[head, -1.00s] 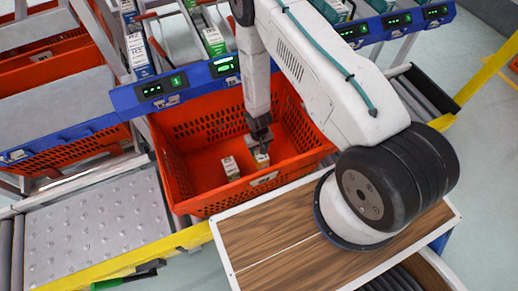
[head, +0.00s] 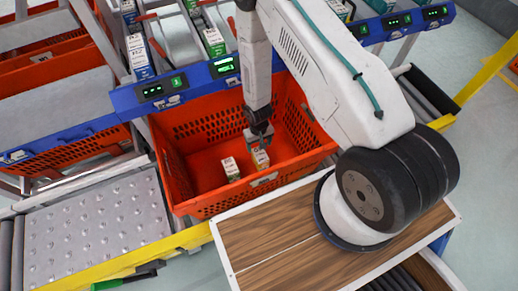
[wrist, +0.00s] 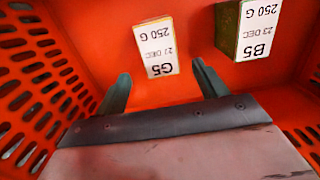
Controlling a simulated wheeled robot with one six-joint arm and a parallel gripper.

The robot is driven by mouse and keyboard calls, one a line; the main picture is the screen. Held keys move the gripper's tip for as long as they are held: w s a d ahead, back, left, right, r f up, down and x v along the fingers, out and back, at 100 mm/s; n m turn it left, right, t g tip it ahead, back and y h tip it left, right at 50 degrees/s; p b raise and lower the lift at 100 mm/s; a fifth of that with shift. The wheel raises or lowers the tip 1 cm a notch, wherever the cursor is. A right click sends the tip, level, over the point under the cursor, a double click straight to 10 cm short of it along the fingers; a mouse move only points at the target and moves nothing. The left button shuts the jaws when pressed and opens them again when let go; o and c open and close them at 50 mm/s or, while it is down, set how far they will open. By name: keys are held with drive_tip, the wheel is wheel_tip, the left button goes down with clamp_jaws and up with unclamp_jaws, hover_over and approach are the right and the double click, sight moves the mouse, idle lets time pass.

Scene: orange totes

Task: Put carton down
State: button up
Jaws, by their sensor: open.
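My gripper (head: 259,140) is inside the orange tote (head: 190,208), just above a small carton marked G5 (head: 260,159). The gripper is open. In the wrist view its two fingers (wrist: 160,78) are spread and the G5 carton (wrist: 160,47) shows beyond and between their tips, with a gap on each side. A second carton marked B5 (head: 231,169) stands on the tote floor to the left in the head view. In the wrist view the B5 carton (wrist: 257,28) is to the right, apart from the fingers, its top cut off by the frame.
The tote's perforated walls surround the gripper closely. A blue shelf rail (head: 190,82) with lit displays runs behind the tote, with cartons in lanes above it. A studded metal conveyor plate (head: 95,230) lies to the left. A wood-topped deck (head: 262,245) is in front.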

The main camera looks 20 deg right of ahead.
wheel_tip(320, 180, up, 41)
drive_tip(key=d+t, duration=0.1)
drive_tip(key=s+d+r, duration=0.2)
drive_tip(key=s+r, duration=1.7)
drive_tip(key=s, duration=0.4)
drive_tip(key=shift+s+r+t, duration=0.4)
